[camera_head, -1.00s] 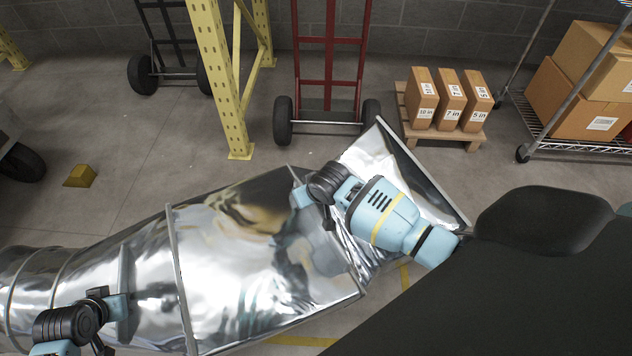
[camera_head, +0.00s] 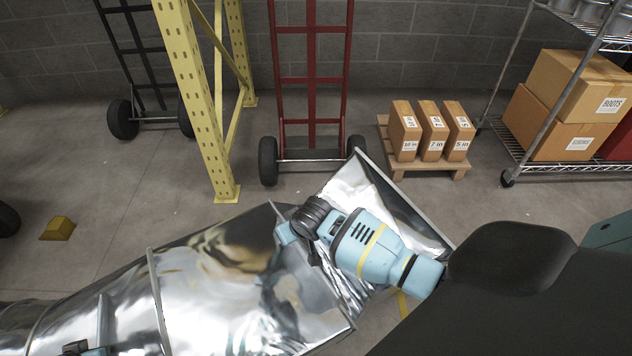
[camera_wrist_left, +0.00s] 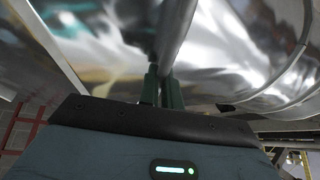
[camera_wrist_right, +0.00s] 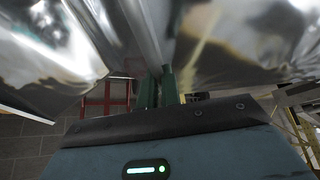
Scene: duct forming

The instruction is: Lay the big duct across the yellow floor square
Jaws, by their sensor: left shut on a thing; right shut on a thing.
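The big duct (camera_head: 215,290) is shiny sheet metal with raised seams. It runs from the lower left to an open flared end near the middle of the head view. My right gripper (camera_head: 285,228) is shut on a seam of the duct near the flared end; the right wrist view shows its fingers (camera_wrist_right: 158,88) closed on that seam. My left gripper (camera_head: 88,350) is mostly cut off at the bottom left; the left wrist view shows its fingers (camera_wrist_left: 161,88) shut on another seam. A strip of the yellow floor square (camera_head: 402,303) shows below the duct; the rest is hidden.
A yellow rack post (camera_head: 200,100) and a red hand truck (camera_head: 312,80) stand behind the duct. A pallet (camera_head: 425,168) with cartons and a wire shelf (camera_head: 545,165) are at the right. A yellow wedge (camera_head: 58,228) lies on open floor at the left.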

